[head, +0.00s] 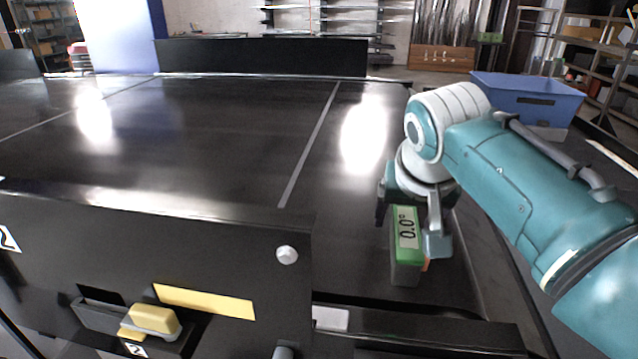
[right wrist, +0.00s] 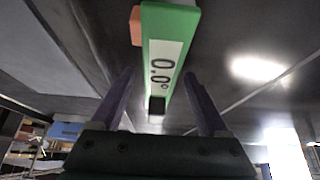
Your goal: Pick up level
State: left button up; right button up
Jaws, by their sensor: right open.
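The level (head: 406,238) is a green and grey block with a white display reading 0.0°. It stands on the dark belt surface near the front right edge. My right gripper (head: 410,222) is over it, with one finger on each side. In the right wrist view the level (right wrist: 168,45) runs from the top edge down between the spread fingers of my right gripper (right wrist: 159,76), with a visible gap on both sides. The level's underside is hidden. My left gripper is not in view.
A small orange thing (head: 426,264) is beside the level. A black panel (head: 200,245) with a yellow block (head: 153,319) and a white knob (head: 287,255) stands at front left. A blue box (head: 527,97) is at back right. The belt behind the level is clear.

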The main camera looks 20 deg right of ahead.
jog(key=shift+w+d+f, duration=0.1)
jog(key=shift+w+f, duration=0.05)
jog(key=shift+f, duration=0.15)
grip_shut()
dwell(0.5)
